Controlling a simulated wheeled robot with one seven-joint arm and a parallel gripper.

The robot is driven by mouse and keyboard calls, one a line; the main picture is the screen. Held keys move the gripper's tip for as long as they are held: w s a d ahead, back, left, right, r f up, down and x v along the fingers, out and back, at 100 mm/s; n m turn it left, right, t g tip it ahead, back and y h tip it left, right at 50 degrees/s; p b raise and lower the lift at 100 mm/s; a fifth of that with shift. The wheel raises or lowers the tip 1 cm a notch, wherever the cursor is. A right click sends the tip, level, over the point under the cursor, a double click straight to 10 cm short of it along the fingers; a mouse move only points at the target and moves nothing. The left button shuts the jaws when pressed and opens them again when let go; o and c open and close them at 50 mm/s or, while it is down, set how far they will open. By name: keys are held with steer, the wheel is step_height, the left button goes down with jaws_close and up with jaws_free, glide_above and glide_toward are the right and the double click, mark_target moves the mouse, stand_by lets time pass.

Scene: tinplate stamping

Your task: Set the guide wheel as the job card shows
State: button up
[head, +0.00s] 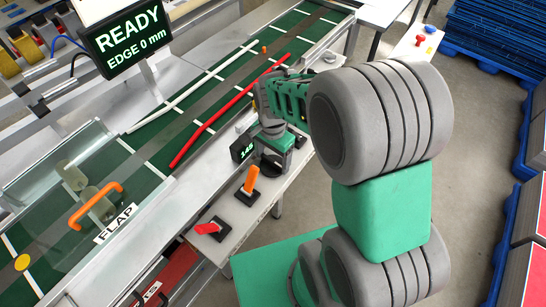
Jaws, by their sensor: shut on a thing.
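My gripper (270,140) points down at the near edge of the conveyor, beside a small dark readout (243,150) with green digits too small to read surely. It is shut on what seems to be the guide wheel. The wheel is mostly hidden under the gripper, so its setting cannot be seen. A red guide rail (215,122) lies slantwise along the green belt, and a white rail (180,98) lies behind it. I cannot make out a job card in this view.
A screen (128,38) reads READY, EDGE 0 mm. A clear flap with an orange handle (95,205) covers the belt at lower left. Blue pallets (495,35) stand at right; grey floor between is clear.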

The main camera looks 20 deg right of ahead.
mark_target(272, 160)
steer(key=shift+m, duration=0.6)
steer(key=shift+w+r, duration=0.1)
steer(key=o, duration=1.1)
step_height(272, 160, up, 8)
steer(key=shift+f+b, duration=0.15)
steer(key=shift+b, duration=0.25)
